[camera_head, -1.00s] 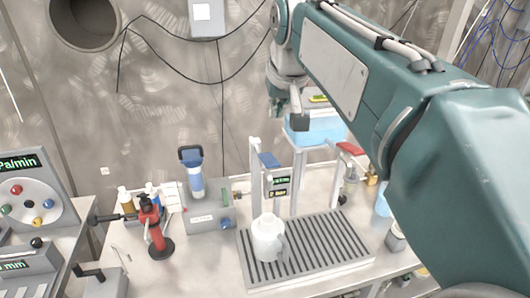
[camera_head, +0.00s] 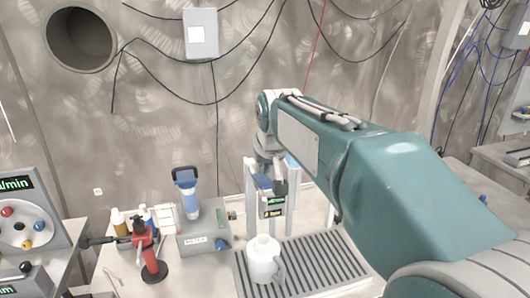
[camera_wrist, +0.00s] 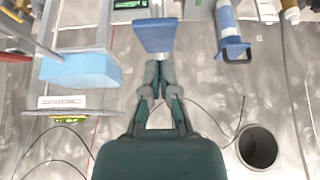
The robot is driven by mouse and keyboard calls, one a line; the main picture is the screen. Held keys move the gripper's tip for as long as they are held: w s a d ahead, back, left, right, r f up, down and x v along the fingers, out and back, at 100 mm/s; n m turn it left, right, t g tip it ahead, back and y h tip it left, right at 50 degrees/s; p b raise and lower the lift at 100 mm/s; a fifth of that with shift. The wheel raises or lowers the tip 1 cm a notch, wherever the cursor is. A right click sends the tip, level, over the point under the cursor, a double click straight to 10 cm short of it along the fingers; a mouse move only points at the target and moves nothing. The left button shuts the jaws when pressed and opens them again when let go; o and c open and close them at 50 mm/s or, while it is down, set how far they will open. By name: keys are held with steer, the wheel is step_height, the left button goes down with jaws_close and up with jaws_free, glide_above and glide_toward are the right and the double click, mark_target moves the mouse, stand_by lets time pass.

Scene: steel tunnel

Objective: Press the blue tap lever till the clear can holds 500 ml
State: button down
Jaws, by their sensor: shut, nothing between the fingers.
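The blue tap lever (camera_head: 262,181) sits at the top of the tap stand, above a small display. In the wrist view the blue lever (camera_wrist: 154,36) is just beyond my gripper (camera_wrist: 159,66). The fingers are together and empty, with their tips close to the lever's edge; I cannot tell if they touch. In the head view my gripper is mostly hidden behind the arm and stand. The can (camera_head: 263,262), pale with a handle at its right, stands upright on the slatted drip tray (camera_head: 318,262) below the tap. Its liquid level cannot be read.
A light blue tank (camera_wrist: 80,68) is beside the lever. A blue-handled device (camera_head: 187,188) stands on a grey box left of the tray. A red tool (camera_head: 148,250) and small bottles (camera_head: 119,222) are further left. My arm covers the bench's right side.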

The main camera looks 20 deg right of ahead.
mark_target(266, 185)
steer(key=shift+s+f, duration=0.2)
steer(key=shift+f, duration=0.7)
steer(key=shift+s+f, duration=0.3)
steer(key=shift+f, duration=0.2)
steer(key=shift+s+f, duration=0.25)
steer(key=shift+f, duration=0.2)
stand_by(2.7)
